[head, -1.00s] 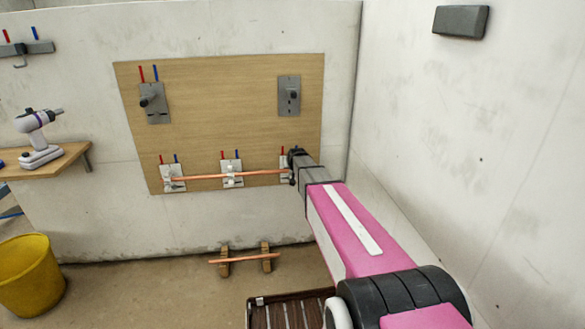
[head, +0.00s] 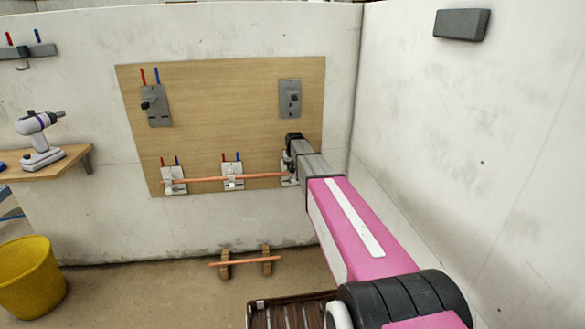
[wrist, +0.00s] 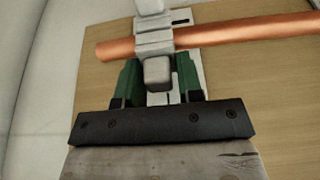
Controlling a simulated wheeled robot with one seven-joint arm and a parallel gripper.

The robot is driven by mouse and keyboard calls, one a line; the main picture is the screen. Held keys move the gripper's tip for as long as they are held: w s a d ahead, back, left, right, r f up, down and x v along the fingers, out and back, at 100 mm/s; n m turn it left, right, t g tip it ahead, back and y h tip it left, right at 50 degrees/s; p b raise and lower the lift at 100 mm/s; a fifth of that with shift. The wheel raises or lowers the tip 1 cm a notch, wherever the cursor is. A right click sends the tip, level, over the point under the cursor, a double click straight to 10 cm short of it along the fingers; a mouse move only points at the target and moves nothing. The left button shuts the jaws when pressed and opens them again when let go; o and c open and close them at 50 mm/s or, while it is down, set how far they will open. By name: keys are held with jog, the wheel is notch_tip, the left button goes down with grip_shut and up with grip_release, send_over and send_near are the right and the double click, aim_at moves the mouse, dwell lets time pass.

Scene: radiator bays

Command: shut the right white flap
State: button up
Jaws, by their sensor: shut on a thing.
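The right white flap (wrist: 154,44) lies across the copper pipe (wrist: 240,34) near the pipe's free end in the wrist view. A grey block-like tab (wrist: 157,72) sticks out from it toward the camera. My gripper (wrist: 159,78) has its green fingers on both sides of this tab, shut on it. I cannot tell whether the flap is fully closed. In the head view my gripper (head: 291,172) is at the right end of the pipe (head: 208,179), and my wrist hides most of the right bracket.
Left and middle brackets (head: 173,180) (head: 232,176) hold the pipe on the wooden board (head: 220,115). Two grey plates (head: 157,107) (head: 290,98) sit above. A bare wall is close on the right. A yellow bucket (head: 28,277) and a low pipe on blocks (head: 245,261) stand below.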

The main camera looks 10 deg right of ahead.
jog(key=shift+f, duration=0.1)
jog(key=o, duration=0.7)
jog(key=shift+o, duration=0.2)
jog(key=v, duration=1)
jog(key=shift+r, duration=0.35)
jog(key=shift+s, duration=0.1)
jog(key=s+f+g, duration=0.1)
jog(key=s+f, duration=0.4)
jog(key=s, duration=0.8)
jog(key=s+f+g, duration=0.1)
jog(key=s+f, duration=0.5)
jog(key=s, duration=0.7)
jog(key=s+f+g, duration=0.1)
jog(key=s+f, duration=0.4)
jog(key=s, duration=0.8)
jog(key=shift+s+f+g, duration=0.2)
jog(key=shift+f+g, duration=0.05)
jog(key=shift+g, duration=0.15)
